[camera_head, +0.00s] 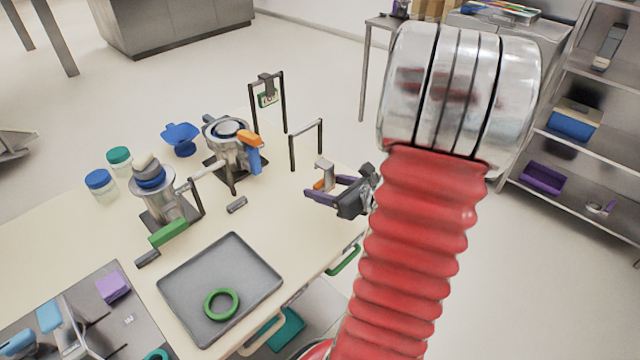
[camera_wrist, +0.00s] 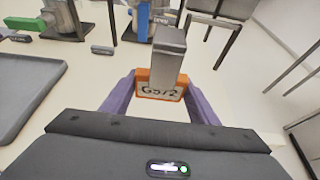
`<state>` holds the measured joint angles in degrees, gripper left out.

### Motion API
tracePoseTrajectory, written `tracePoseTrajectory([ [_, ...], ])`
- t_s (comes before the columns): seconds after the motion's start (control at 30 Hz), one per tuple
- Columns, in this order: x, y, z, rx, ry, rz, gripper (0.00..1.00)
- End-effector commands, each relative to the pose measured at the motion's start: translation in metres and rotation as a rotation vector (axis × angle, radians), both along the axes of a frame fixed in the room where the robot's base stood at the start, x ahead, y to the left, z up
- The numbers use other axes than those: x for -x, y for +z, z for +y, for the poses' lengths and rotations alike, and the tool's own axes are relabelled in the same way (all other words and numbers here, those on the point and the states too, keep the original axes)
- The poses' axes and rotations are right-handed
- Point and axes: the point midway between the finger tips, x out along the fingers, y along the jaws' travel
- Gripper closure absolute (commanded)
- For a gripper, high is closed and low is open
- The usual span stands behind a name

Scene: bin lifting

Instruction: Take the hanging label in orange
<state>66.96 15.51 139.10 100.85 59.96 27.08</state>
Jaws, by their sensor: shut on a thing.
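The orange label (camera_wrist: 145,78) shows in the wrist view as an orange-edged plate with dark characters, partly unclear, on a pale face. A grey metal hanger piece (camera_wrist: 170,48) rises from it and covers its upper middle. My gripper (camera_wrist: 160,86) is shut on the label, with one purple finger at each side. In the head view my gripper (camera_head: 321,187) holds the label (camera_head: 319,184) and its grey hanger (camera_head: 325,171) over the table's right part. A dark hanging frame (camera_head: 306,142) stands just behind, apart from the label, its bar empty.
Another dark frame (camera_head: 284,100) holds a green label (camera_head: 268,99). Two metal devices (camera_head: 165,205) (camera_head: 226,135) stand left of my gripper. A grey tray (camera_head: 180,283) with a green ring (camera_head: 221,303) lies in front. A shelf (camera_head: 590,140) stands at right.

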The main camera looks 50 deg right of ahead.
Motion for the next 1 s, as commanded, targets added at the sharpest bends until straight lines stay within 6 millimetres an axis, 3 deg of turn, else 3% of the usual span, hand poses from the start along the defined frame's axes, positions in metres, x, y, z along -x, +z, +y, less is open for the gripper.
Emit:
tracePoseTrajectory([
  [0.6, 0.034, 0.000, 0.000, -0.001, -0.001, 0.000, 0.64],
  [1.0, 0.035, 0.000, 0.000, 0.000, 0.000, 0.000, 0.64],
])
